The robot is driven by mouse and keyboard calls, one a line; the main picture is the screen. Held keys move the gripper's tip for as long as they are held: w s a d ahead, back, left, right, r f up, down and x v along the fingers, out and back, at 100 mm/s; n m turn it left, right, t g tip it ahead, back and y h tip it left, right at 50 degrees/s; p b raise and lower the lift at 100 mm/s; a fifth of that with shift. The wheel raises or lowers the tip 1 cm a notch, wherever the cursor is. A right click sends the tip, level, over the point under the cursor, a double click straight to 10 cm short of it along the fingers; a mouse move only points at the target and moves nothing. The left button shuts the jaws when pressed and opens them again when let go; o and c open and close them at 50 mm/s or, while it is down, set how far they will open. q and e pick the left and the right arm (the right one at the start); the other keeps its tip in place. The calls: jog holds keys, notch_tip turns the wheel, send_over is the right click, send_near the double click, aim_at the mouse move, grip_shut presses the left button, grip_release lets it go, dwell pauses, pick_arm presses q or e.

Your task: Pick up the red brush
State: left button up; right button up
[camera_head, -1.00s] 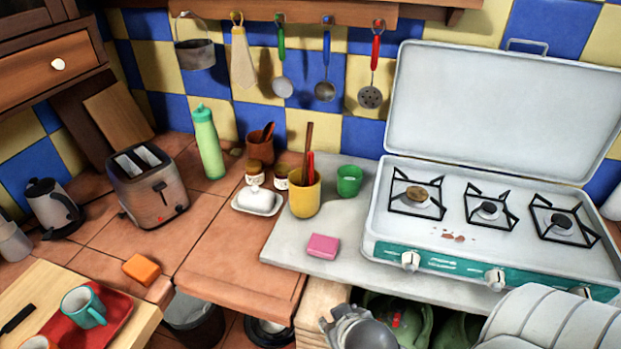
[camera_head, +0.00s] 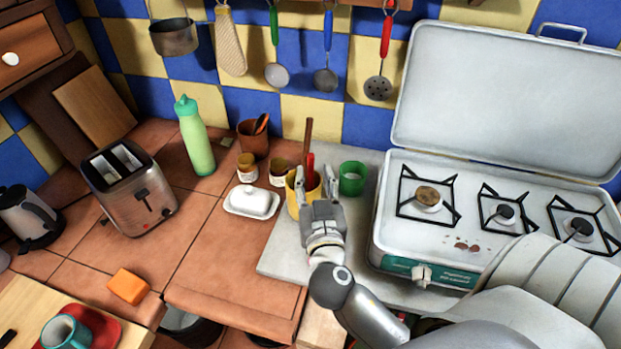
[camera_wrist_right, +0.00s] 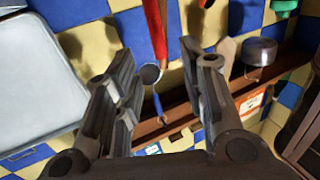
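The red brush (camera_head: 310,166) stands upright in the yellow cup (camera_head: 294,204), with only its red upper part showing above the rim. A wooden utensil (camera_head: 307,135) stands beside it. My right gripper (camera_head: 316,186) is open, its two fingers apart in front of the cup's upper part and hiding much of it. In the right wrist view, the open fingers (camera_wrist_right: 158,58) show an empty gap. A red handle there (camera_wrist_right: 155,28), probably the brush, lies beyond the gap, and I see no finger closed on it. My left gripper is not in view.
A green cup (camera_head: 352,178) stands close right of the yellow cup. Small jars (camera_head: 247,168) and a white butter dish (camera_head: 251,202) are to the left. The stove (camera_head: 395,215) with raised lid is at right. Ladles and a strainer (camera_head: 378,88) hang on the wall behind.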

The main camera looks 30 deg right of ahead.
aim_at(311, 163)
jog(key=shift+w+d, duration=0.35)
jog(key=shift+w, duration=0.25)
jog(key=shift+w+d, duration=0.15)
jog(key=shift+w, duration=0.15)
jog(key=p+x, duration=0.3)
jog(key=x, duration=0.1)
jog(key=shift+w+f, duration=0.15)
jog(key=shift+w, duration=0.05)
jog(key=shift+w+d+f, duration=0.2)
jog(key=shift+w+d, duration=0.05)
jog(key=shift+w, duration=0.15)
jog(key=shift+s, duration=0.1)
jog(key=shift+c, duration=0.8)
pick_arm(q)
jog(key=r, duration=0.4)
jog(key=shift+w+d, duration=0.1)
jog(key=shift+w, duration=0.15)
pick_arm(e)
grip_shut()
